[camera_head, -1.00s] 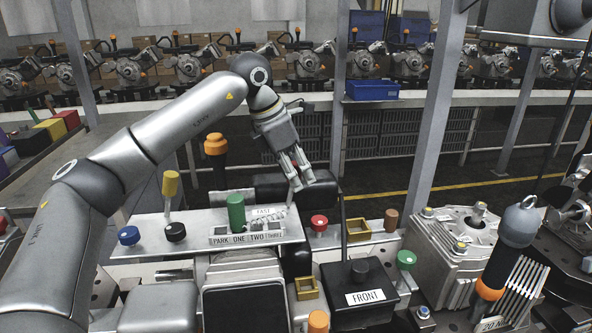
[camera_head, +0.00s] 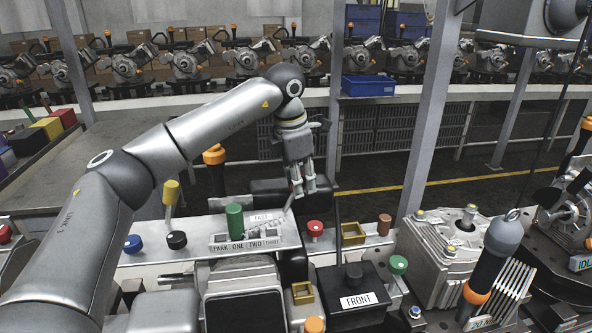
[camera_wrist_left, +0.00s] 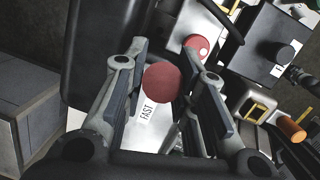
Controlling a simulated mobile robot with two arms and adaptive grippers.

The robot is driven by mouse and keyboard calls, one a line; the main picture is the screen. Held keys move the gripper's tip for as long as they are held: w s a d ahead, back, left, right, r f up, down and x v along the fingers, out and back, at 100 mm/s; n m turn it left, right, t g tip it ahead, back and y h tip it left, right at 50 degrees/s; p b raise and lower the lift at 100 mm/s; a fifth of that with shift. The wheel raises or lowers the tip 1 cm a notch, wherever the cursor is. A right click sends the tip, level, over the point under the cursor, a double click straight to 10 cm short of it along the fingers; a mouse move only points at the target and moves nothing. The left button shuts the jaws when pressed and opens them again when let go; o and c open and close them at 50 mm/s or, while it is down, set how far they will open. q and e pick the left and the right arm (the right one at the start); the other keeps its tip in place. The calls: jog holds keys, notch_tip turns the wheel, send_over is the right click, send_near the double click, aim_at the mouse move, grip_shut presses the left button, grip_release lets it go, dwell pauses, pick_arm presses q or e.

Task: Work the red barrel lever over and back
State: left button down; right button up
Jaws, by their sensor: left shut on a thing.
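The red barrel lever's round red top (camera_wrist_left: 162,83) shows in the left wrist view, between the two fingers of my left gripper (camera_wrist_left: 166,95). A white FAST label (camera_wrist_left: 147,112) lies just below it there. In the head view my left gripper (camera_head: 303,188) points down at the right end of the labelled lever plate (camera_head: 205,228), shut on the lever. The fingers hide the red barrel there; a thin pale shaft (camera_head: 289,203) shows beside the fingertips. My right gripper is not in view.
A green barrel lever (camera_head: 234,222), a yellow lever (camera_head: 171,192) and an orange-topped post (camera_head: 215,155) stand to the left. A red round knob (camera_head: 314,229) is close by on the right. A black FRONT box (camera_head: 340,285) is nearer. A grey gearbox (camera_head: 440,250) stands right.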

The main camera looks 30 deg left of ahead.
pick_arm(q)
jog(key=shift+r, duration=0.1)
jog(key=c, duration=1.2)
grip_release()
jog(key=shift+o, duration=0.2)
notch_tip(320, 180, up, 12)
jog(key=s, duration=0.2)
jog(key=shift+a, duration=0.25)
jog(key=shift+f, duration=0.25)
